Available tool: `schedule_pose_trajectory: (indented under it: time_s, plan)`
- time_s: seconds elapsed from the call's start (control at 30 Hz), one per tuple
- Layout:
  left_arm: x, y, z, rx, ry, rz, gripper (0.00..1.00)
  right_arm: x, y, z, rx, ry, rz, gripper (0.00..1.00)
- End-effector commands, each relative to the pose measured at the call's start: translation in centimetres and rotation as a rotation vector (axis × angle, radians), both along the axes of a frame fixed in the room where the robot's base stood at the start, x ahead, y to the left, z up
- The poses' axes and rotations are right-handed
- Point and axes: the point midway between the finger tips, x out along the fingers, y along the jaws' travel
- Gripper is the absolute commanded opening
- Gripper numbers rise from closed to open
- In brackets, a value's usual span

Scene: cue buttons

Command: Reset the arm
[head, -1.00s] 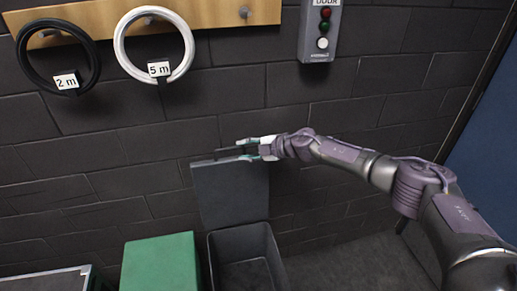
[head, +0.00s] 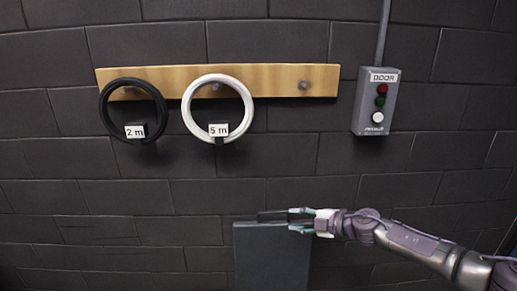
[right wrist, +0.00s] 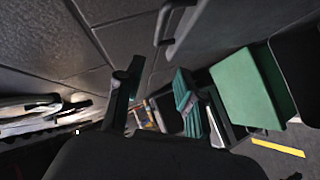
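My right gripper (head: 300,219) is at the top edge of an upright dark grey lid panel (head: 270,256) in front of the wall. In the right wrist view, its fingers (right wrist: 155,95) are spread, with a gap and nothing held between them. A dark bar (head: 272,215) shows at the lid's top beside the fingertips; I cannot tell whether they touch it. My right arm reaches in from the lower right. My left gripper is not in view.
A black 2 m coil (head: 104,104) and a white 5 m coil (head: 187,104) hang on a wooden rail (head: 268,82). A green box (right wrist: 245,90) shows in the right wrist view.

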Motion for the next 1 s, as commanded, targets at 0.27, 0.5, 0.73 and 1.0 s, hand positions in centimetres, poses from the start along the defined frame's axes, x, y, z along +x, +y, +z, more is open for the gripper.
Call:
schedule_pose_trajectory:
  time_s: [0.27, 0.5, 0.73, 1.0]
  plan:
    - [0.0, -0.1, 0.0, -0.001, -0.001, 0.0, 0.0, -7.1, 12.5, -2.1, 0.382, 0.036, -0.238, 0.37]
    - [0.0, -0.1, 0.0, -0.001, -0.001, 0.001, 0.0, -14.7, 10.9, -4.8, 0.562, 0.295, -0.691, 0.37]
    - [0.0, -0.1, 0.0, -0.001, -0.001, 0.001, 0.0, -25.6, 4.2, -9.9, 0.515, 0.658, -1.094, 0.37]
    - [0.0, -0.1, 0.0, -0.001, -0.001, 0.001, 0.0, -34.9, -0.1, -12.4, 0.406, 0.907, -1.292, 0.37]
